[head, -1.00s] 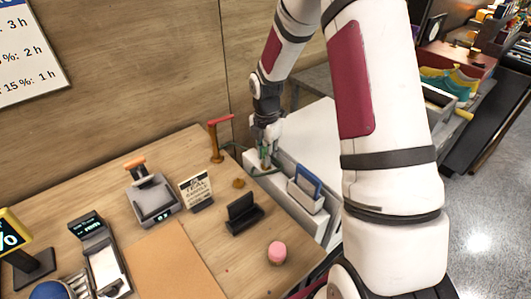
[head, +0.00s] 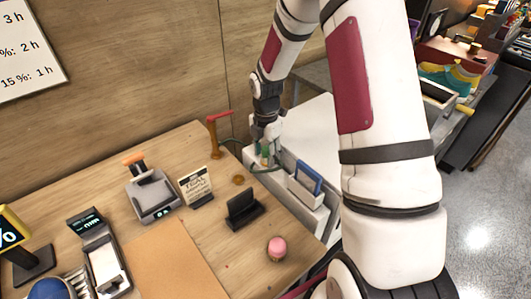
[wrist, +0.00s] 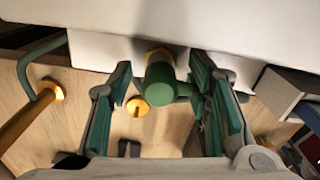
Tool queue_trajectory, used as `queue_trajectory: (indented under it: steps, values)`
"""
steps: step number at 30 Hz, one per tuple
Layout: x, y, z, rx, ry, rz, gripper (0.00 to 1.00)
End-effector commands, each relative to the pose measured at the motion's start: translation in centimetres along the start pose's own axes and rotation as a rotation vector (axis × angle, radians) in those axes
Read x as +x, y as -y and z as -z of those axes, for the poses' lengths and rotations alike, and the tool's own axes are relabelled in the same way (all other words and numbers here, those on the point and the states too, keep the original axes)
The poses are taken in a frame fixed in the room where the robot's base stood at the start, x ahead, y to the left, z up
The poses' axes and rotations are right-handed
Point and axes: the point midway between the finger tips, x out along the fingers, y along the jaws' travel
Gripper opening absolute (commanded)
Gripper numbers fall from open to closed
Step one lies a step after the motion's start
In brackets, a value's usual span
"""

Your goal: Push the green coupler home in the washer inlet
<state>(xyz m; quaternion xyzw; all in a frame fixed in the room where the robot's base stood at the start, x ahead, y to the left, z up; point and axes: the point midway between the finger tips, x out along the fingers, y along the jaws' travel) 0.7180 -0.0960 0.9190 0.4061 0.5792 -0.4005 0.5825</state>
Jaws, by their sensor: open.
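The green coupler (wrist: 168,86) sits between my gripper's fingers in the wrist view, at a brass-coloured ring (wrist: 158,56) on the white washer (wrist: 230,22). How deep it sits in the ring cannot be told. In the head view the coupler (head: 265,155) shows small below my gripper (head: 265,146), at the near-left end of the washer (head: 312,125). My gripper (wrist: 163,80) is open, with green-padded fingers to the left and right of the coupler and visible gaps on both sides. A green hose (wrist: 40,58) shows at the left of the wrist view.
An orange tap post with a red handle (head: 214,140) stands left of my gripper. A grey caddy with a blue item (head: 308,180) is on the washer's near side. A sign (head: 195,186), a black holder (head: 243,210) and a pink item (head: 277,247) stand on the wooden counter (head: 215,230).

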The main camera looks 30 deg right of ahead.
Motion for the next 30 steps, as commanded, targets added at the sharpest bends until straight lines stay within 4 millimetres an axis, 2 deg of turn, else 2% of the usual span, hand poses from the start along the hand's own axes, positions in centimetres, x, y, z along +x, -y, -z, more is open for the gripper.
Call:
queue_trajectory:
  steps: [5, 18, 24, 30]
  values:
    - [-1.6, -0.1, -0.1, 0.001, 0.002, -0.004, 0.45]
    - [-9.9, -0.1, -0.1, 0.001, 0.003, -0.004, 0.45]
    - [-11.7, 0.0, -0.1, 0.001, 0.001, -0.002, 0.45]
    - [-12.0, 0.0, 0.0, 0.0, 0.0, -0.001, 0.45]
